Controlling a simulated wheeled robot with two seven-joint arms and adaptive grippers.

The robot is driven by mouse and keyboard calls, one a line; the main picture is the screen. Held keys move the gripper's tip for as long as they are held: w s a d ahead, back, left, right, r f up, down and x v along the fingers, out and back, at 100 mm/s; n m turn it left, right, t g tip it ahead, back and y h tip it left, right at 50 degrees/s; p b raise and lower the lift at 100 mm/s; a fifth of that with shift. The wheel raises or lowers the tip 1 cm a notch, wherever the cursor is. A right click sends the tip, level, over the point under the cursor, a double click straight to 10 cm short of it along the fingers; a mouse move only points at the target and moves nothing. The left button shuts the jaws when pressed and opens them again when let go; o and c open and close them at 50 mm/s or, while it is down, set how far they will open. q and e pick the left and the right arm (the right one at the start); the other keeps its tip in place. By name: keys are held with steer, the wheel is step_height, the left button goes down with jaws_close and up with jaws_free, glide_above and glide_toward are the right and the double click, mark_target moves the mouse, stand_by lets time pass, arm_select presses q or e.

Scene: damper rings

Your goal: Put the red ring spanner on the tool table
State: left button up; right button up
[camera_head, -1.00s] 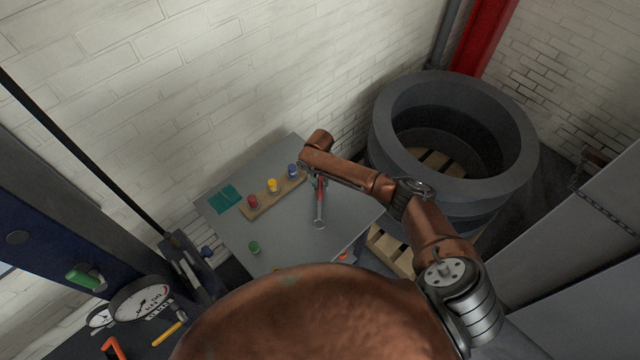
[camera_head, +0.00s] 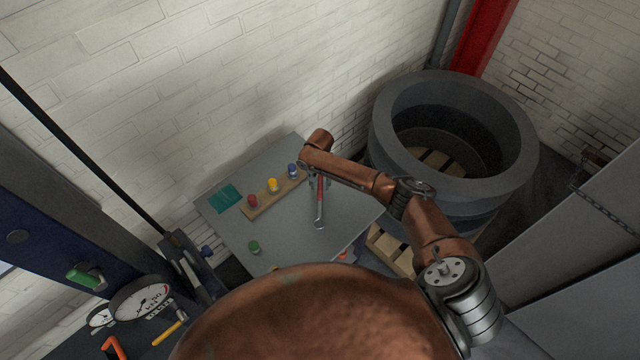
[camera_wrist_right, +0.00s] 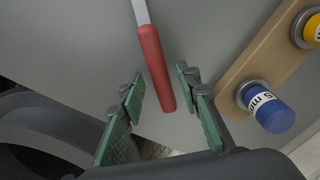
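The red ring spanner (camera_head: 319,208) lies on the grey tool table (camera_head: 290,245), its steel ring end towards the front of the table. Its red handle (camera_wrist_right: 153,62) shows in the right wrist view. My right gripper (camera_head: 320,182) is at the handle end of the spanner. In the right wrist view the two green-padded fingers of my right gripper (camera_wrist_right: 161,80) stand apart, one on each side of the handle, with a gap on both sides. My left gripper is not in view.
A wooden holder (camera_head: 262,207) with red, yellow and blue capped pieces stands left of the spanner. A green piece (camera_head: 254,247) and a teal mat (camera_head: 225,198) are on the table. Large dark rings (camera_head: 520,150) on a pallet stand right of the table.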

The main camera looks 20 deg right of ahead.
steer(key=shift+o, duration=1.1)
step_height(320, 180, up, 12)
steer(key=shift+a, duration=0.1)
stand_by(0.4)
